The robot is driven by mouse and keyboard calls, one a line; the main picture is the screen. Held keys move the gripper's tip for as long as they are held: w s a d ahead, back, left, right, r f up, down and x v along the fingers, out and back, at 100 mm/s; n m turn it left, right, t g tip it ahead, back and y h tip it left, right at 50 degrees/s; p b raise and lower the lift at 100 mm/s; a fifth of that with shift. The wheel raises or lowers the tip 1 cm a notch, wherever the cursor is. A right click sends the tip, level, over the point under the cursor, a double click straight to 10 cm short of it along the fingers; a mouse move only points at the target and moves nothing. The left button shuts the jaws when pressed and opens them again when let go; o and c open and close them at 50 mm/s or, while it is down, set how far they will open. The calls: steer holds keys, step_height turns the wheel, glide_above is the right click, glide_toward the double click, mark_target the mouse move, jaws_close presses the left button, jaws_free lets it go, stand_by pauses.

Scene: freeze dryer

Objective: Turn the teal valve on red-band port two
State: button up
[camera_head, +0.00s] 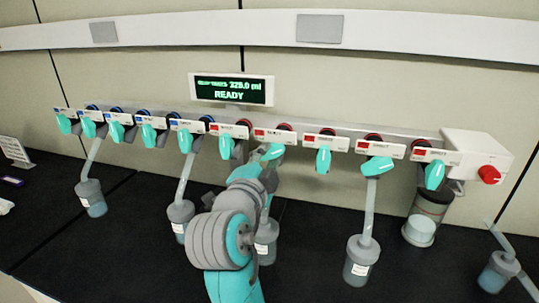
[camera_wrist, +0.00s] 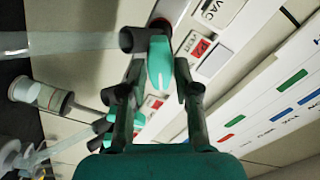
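The second red-band port's white label (camera_head: 275,135) is on the manifold, right of centre. Its teal valve (camera_head: 273,151) sits below the label, partly hidden by my arm. In the wrist view the teal valve handle (camera_wrist: 160,64) points toward my gripper, next to a red-marked label (camera_wrist: 200,48). My gripper (camera_wrist: 157,80) is open, with one dark finger on each side of the handle. Gaps show between the fingers and the handle, so I see no grip on it. In the head view my arm hides most of the gripper.
Neighbouring teal valves flank it: one at left (camera_head: 226,147), one at right (camera_head: 323,160). Flasks hang below several ports, including one (camera_head: 266,240) behind my arm and one (camera_head: 362,260) to the right. A display (camera_head: 231,89) reads READY. A red knob (camera_head: 489,174) is at the right end.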

steer(key=shift+x, duration=1)
jaws_close()
